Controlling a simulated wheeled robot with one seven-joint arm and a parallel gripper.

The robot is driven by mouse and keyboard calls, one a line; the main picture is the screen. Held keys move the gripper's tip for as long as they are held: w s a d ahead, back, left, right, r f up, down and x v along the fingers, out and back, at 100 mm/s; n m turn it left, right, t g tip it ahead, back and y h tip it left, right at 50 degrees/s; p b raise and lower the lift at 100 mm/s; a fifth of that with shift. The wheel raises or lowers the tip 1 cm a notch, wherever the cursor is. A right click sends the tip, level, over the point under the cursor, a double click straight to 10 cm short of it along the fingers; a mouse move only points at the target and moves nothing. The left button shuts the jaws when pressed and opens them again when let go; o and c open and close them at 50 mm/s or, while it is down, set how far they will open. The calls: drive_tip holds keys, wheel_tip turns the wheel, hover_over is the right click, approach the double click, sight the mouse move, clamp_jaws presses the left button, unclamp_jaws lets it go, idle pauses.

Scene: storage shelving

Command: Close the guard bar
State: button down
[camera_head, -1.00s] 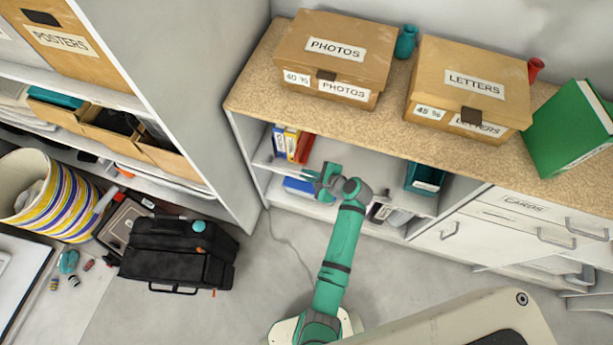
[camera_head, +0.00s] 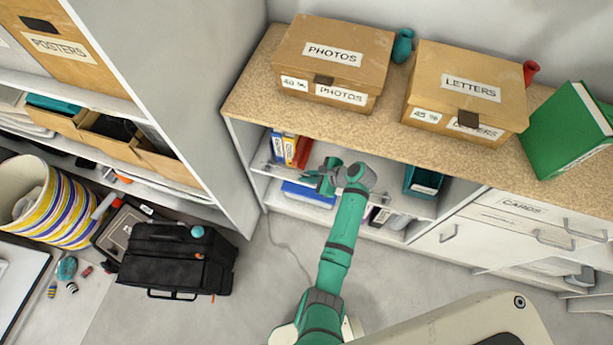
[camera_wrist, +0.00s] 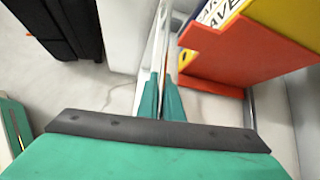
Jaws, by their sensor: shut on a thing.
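The guard bar (camera_wrist: 163,40) is a thin pale metal rod in the wrist view, running from the top edge down to the fingertips beside a red binder (camera_wrist: 240,52). My gripper (camera_wrist: 161,88) has its two green fingers close together on the bar. In the head view my gripper (camera_head: 318,180) is at the front of the open shelf under the wooden top, to the right of the binders (camera_head: 290,149). The bar is too thin there to follow, and my gripper and wrist partly hide the shelf.
A grey-white cabinet side (camera_head: 190,100) stands left of the shelf. A black case (camera_head: 178,258) sits on the floor at left. The PHOTOS box (camera_head: 333,60) and LETTERS box (camera_head: 467,85) are on the wooden top. A teal bin (camera_head: 424,180) is on the shelf, right of my arm.

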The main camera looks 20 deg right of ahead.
drive_tip(key=c, duration=2.2)
unclamp_jaws()
drive_tip(key=shift+w, duration=0.1)
drive_tip(key=v, duration=1)
drive_tip(key=shift+s+d+r, duration=0.15)
drive_tip(key=shift+s+r, duration=0.1)
